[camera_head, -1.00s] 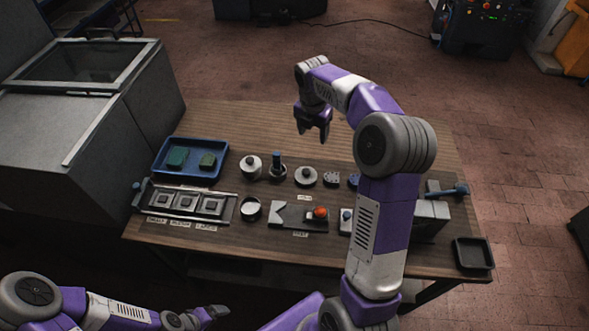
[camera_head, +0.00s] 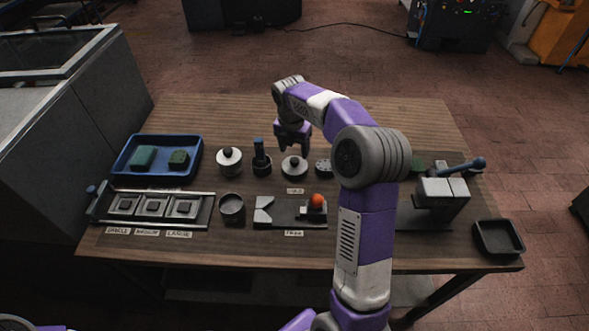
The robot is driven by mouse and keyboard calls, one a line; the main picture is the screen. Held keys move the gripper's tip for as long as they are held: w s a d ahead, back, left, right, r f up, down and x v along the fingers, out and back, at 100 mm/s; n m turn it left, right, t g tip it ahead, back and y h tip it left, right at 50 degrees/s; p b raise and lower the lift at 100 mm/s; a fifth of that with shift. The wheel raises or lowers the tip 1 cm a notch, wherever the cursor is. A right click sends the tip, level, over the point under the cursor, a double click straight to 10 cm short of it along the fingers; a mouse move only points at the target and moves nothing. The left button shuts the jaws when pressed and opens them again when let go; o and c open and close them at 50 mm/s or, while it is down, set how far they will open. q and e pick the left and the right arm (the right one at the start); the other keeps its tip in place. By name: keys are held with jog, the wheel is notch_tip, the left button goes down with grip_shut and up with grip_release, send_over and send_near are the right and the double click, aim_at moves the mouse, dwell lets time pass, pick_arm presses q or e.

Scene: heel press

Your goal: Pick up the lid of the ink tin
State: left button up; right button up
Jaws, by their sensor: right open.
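A pale round disc with a dark knob (camera_head: 294,168) lies on the table, below my right gripper in the picture. A pale round tin-like piece with a dark knob (camera_head: 229,161) stands further left. An open dark round tin (camera_head: 232,208) stands in front of it. I cannot tell for sure which knobbed piece is the ink tin's lid. My right gripper (camera_head: 293,149) is open and empty, fingers down, just behind and above the disc's knob. No contact shows. My left gripper is out of view.
A blue-handled tool (camera_head: 261,158) stands between the knobbed pieces. A blue tray (camera_head: 128,172) with green blocks is at left, a row of framed squares (camera_head: 152,208) in front. A fixture with an orange ball (camera_head: 317,201), a grey press (camera_head: 441,197) and a black tray (camera_head: 484,238) are to the right.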

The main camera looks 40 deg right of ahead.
aim_at(295, 160)
jog(key=f+b, duration=0.1)
jog(key=f, duration=0.2)
jog(key=f+b, duration=0.1)
jog(key=f, duration=0.1)
jog(key=shift+w+d+f+b, duration=0.1)
jog(key=shift+w+d+b, duration=0.2)
jog(key=shift+w+b, duration=0.05)
jog(key=shift+c, duration=0.4)
jog(key=c, duration=0.8)
